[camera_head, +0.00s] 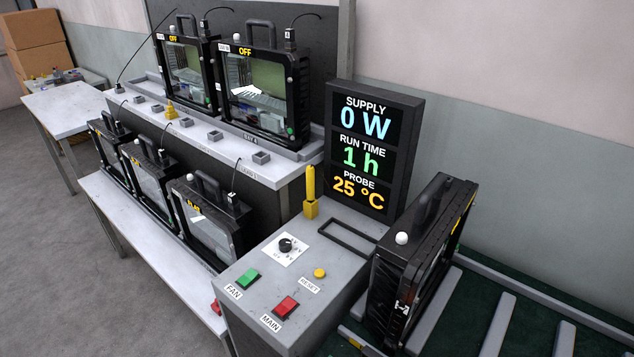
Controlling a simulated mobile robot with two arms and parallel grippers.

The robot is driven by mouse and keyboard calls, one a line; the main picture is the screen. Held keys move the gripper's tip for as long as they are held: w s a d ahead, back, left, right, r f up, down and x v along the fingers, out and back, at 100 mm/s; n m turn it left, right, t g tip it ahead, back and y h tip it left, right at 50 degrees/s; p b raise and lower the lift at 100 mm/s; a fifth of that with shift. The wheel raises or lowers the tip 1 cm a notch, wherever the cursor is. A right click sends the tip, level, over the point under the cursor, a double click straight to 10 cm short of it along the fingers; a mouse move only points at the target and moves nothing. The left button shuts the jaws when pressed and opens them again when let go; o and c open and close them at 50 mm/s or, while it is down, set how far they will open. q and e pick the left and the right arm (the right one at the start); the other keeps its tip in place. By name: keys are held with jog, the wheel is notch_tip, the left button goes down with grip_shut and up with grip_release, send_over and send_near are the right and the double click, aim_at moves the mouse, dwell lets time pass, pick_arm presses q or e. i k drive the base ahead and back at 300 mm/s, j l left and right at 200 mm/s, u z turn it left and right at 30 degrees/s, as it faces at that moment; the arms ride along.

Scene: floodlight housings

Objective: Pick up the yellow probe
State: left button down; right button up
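The yellow probe (311,184) stands upright in a yellow holder (311,209) on the grey control console (260,262). It is just left of the black display panel (373,150), which reads supply 0 W, run time 1 h and probe 25 °C. Nothing touches the probe apart from its holder. Neither of my grippers shows in the head view.
The console carries a black knob (286,245), a green fan switch (247,278), a red main switch (285,306) and a yellow reset button (319,273). A black floodlight housing (417,262) stands close on the right. More housings stand on the left benches.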

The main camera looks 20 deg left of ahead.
aim_at(310, 172)
jog(key=u, duration=1.05)
jog(key=i+j, duration=0.15)
jog(key=j, duration=0.25)
jog(key=i+j+z, duration=0.15)
jog(key=j, duration=0.6)
jog(key=i+z, duration=0.05)
